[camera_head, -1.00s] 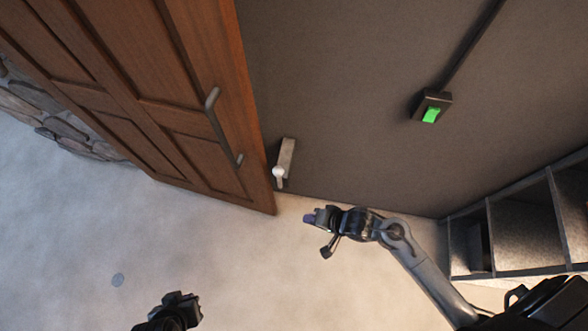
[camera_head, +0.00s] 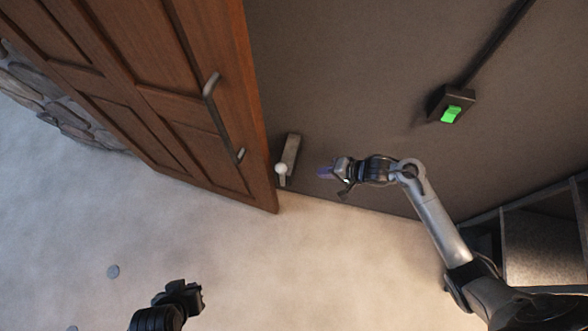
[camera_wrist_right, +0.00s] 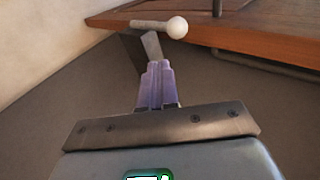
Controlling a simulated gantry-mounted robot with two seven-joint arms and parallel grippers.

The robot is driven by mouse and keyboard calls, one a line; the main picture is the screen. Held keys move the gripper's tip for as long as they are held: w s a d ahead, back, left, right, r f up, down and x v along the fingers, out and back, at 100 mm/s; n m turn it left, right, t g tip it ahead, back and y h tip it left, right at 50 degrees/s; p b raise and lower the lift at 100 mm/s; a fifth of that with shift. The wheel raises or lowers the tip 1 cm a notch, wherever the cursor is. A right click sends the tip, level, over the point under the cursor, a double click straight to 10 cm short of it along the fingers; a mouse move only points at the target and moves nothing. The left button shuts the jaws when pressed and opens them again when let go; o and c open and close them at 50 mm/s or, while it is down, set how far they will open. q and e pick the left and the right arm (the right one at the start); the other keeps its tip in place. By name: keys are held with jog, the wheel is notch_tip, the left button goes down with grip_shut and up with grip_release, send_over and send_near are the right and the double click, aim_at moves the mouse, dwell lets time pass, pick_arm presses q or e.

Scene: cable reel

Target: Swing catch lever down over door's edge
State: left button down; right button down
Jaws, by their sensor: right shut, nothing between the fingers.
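The catch lever (camera_head: 282,172) has a white ball knob and sits on a narrow grey plate (camera_head: 291,150) on the dark wall, just right of the door's edge. In the right wrist view the lever's rod and white knob (camera_wrist_right: 176,27) lie close to the wooden door's edge (camera_wrist_right: 220,42). The brown door (camera_head: 185,90) has a grey bar handle (camera_head: 222,120). My right gripper (camera_head: 326,172) is shut and empty, a short way right of the lever, apart from it. In the right wrist view its purple fingertips (camera_wrist_right: 157,80) are together, pointing toward the lever plate. My left gripper (camera_head: 180,290) is low in the picture; its fingers are unclear.
A black switch box with a green rocker (camera_head: 451,113) is on the wall at upper right. Shelves (camera_head: 540,240) stand at right. A stone wall (camera_head: 60,105) is at far left. The pale floor (camera_head: 260,260) is mostly clear.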

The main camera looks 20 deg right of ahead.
jog(key=w+a+r+b+x, duration=0.1)
jog(key=x, duration=1.2)
jog(key=shift+w+r, duration=0.1)
jog(key=shift+r, duration=0.05)
